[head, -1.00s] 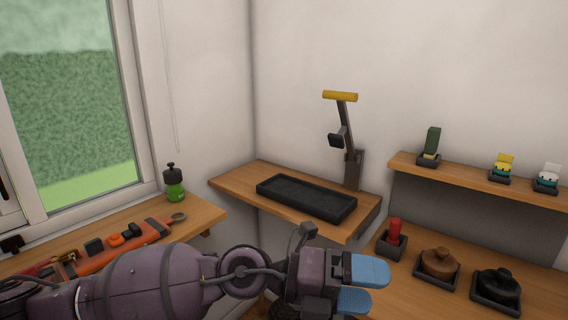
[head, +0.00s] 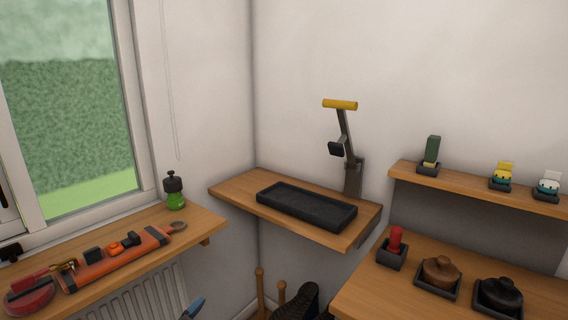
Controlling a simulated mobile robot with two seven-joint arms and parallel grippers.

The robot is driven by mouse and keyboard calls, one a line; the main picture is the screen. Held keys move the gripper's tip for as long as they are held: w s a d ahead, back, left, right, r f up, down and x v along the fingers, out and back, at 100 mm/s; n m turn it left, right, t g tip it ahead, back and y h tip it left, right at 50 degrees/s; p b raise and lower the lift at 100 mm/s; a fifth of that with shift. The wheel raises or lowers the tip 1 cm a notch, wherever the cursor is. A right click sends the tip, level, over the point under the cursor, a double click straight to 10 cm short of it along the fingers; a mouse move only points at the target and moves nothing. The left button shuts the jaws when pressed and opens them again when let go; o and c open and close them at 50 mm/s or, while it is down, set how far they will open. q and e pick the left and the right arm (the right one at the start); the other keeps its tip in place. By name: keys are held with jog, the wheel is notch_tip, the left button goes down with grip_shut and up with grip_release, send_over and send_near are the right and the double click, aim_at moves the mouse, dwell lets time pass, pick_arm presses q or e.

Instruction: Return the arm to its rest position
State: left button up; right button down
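Of my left gripper, only a blue fingertip (head: 193,308) shows at the bottom edge of the head view. It is below the left wooden shelf, in front of the radiator. The rest of the gripper and its arm are out of frame, so whether it is open or shut cannot be told. Nothing shows at the visible tip. My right gripper is not in view.
A black tray (head: 306,206) lies on the corner shelf beside a yellow-handled lever (head: 340,104). A dark boot (head: 297,303) stands below.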

pick_arm(q)
jog(key=s+a+f+n+g+y, duration=0.2)
jog(key=s+a+f+n+y, duration=0.1)
jog(key=s+a+f, duration=0.4)
jog(key=s+a+f+n+g+y, duration=0.3)
jog(key=s+a+f, duration=0.3)
jog(key=s+f, duration=0.7)
jog(key=s+n, duration=0.1)
jog(key=s, duration=0.2)
jog(key=shift+a+f, duration=0.25)
jog(key=shift+a, duration=0.15)
jog(key=shift+w, duration=0.1)
dwell(0.9)
